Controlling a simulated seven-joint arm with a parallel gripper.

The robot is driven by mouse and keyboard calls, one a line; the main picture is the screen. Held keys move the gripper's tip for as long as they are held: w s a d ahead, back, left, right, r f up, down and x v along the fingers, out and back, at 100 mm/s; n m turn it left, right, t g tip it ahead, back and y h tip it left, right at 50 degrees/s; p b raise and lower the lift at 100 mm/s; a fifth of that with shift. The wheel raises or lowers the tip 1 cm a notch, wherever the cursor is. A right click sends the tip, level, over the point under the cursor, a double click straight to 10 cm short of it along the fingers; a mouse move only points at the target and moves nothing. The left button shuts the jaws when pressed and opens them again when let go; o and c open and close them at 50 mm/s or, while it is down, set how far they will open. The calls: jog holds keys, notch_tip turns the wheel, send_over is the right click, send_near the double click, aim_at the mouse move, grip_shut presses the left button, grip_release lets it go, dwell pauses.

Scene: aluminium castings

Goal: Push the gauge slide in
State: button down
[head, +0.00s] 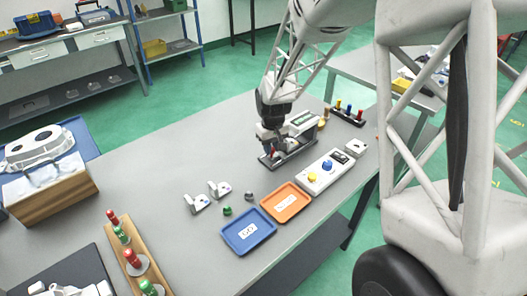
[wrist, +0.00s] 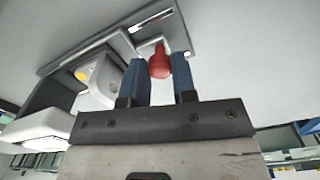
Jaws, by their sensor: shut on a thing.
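The gauge (head: 296,149) is a dark, flat fixture on the grey table, under my arm. In the wrist view its grey base plate (wrist: 204,22) has a slot, and a light grey block with a yellow dot (wrist: 103,80) stands to the left. The slide's red knob (wrist: 160,64) sits between my blue fingertips. My gripper (head: 272,153) points down at the gauge and is shut on this knob; it also shows in the wrist view (wrist: 160,78). The head view mostly hides the slide behind the gripper; how far in it sits I cannot tell.
A white box with yellow and blue buttons (head: 333,164) stands right of the gauge. An orange tray (head: 306,216) and a blue tray (head: 229,246) lie in front. A rack of coloured pegs (head: 362,122) stands behind.

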jog(key=shift+w+d, duration=0.5)
jog(key=c, duration=0.9)
grip_release()
jog(key=shift+r, duration=0.15)
jog(key=shift+r, duration=3.8)
